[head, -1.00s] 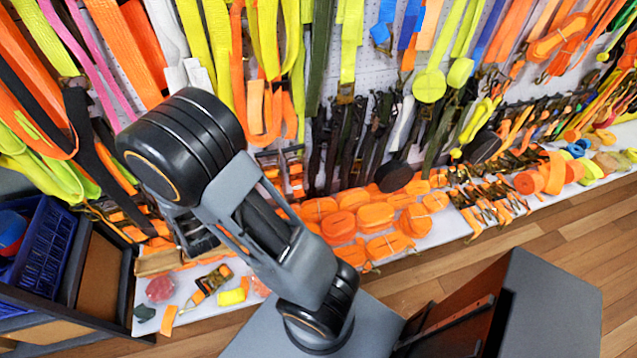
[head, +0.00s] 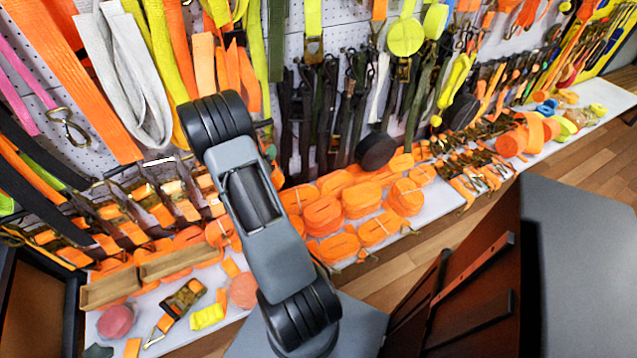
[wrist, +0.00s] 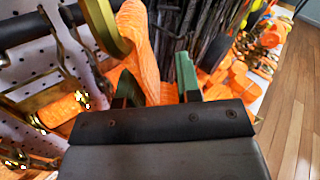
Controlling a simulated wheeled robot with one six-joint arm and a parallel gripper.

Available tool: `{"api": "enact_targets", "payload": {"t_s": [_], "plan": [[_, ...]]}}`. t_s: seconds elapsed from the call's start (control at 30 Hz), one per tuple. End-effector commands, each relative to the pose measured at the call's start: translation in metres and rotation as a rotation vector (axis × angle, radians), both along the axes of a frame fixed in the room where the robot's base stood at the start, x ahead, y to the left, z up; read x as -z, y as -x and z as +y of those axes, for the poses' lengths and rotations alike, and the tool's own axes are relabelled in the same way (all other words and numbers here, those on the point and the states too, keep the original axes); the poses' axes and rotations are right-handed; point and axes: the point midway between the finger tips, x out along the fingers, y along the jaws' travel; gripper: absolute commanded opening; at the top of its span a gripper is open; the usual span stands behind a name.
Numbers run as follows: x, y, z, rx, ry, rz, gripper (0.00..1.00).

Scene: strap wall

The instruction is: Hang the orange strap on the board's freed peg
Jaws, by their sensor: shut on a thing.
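In the wrist view my gripper (wrist: 154,90) is shut on an orange strap (wrist: 145,55), which rises between the two fingers. The strap's upper part runs up beside a brass ring or hook (wrist: 106,25). In the head view my arm hides the gripper and the held strap. The white perforated board (head: 350,20) stands behind the hanging straps, and it also shows at the left of the wrist view (wrist: 30,62). I cannot tell which peg is the freed one.
Dark straps (head: 325,120) hang close to the right of my arm. Rolled orange straps (head: 345,205) lie on the white shelf below. A white strap (head: 125,75) hangs to the left. A dark cabinet (head: 590,260) stands at the lower right; wooden floor shows beyond.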

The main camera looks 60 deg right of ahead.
Motion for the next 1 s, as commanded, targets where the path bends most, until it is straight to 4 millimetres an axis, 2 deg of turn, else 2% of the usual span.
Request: {"api": "enact_targets", "payload": {"t_s": [0.03,0.2,0.33,0.5,0.73,1.0], "plan": [[0.025,0.017,-0.017,0.065,0.001,0.014,0.03],[0.064,0.066,-0.055,0.246,-0.005,0.062,0.03],[0.086,0.097,-0.074,0.351,-0.013,0.091,0.03],[0.103,0.124,-0.087,0.439,-0.021,0.116,0.03],[0.111,0.135,-0.095,0.483,-0.026,0.125,0.03],[0.113,0.125,-0.102,0.483,-0.027,0.126,0.03]]}}
